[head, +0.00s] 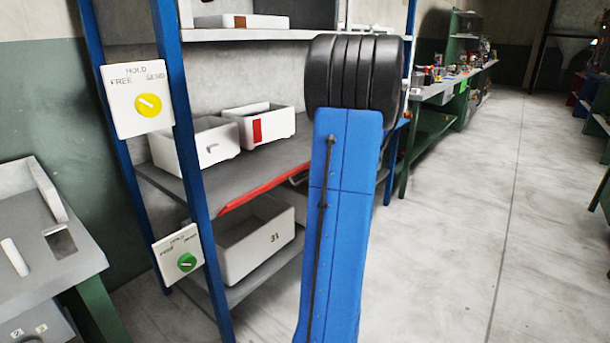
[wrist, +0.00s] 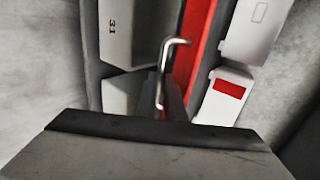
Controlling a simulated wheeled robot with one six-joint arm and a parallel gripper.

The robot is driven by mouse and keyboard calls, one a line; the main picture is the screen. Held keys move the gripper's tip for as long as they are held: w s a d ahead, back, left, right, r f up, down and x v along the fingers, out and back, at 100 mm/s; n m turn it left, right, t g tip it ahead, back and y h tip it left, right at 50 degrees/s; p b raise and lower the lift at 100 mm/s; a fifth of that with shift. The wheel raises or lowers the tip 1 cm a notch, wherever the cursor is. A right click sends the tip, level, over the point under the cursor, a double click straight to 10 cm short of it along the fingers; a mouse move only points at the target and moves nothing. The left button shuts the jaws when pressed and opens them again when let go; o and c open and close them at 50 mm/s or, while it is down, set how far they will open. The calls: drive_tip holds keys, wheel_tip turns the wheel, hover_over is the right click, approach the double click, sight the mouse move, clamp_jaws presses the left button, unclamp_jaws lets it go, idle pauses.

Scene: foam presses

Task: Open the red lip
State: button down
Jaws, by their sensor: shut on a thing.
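The red lip (head: 262,190) runs along the front edge of the grey middle shelf in the blue-posted rack. In the wrist view it is a long red strip (wrist: 205,45) just right of my gripper. My gripper (wrist: 170,100) is shut on a bent silver rod (wrist: 166,62), whose end hooks right toward the red strip. I cannot tell if the rod is joined to the lip. In the head view my blue arm hides most of the gripper and the right end of the lip.
White boxes (head: 262,108) stand on the middle shelf; a box marked 31 (head: 245,245) stands below. A yellow dial (head: 149,104) and a green dial (head: 187,262) are on the left post. A grey bench (head: 75,262) is at left. The floor at right is clear.

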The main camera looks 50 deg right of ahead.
wheel_tip(320, 180, down, 7)
drive_tip(key=t, duration=0.8)
drive_tip(key=shift+w+f+t, duration=0.2)
drive_tip(key=shift+w+t, duration=0.1)
drive_tip(key=shift+w, duration=0.1)
drive_tip(key=shift+a, duration=0.1)
drive_tip(key=c, duration=1.8)
unclamp_jaws()
drive_tip(key=shift+c, duration=0.2)
drive_tip(key=s+f, duration=0.2)
drive_tip(key=s, duration=1.5)
drive_tip(key=shift+f, duration=0.4)
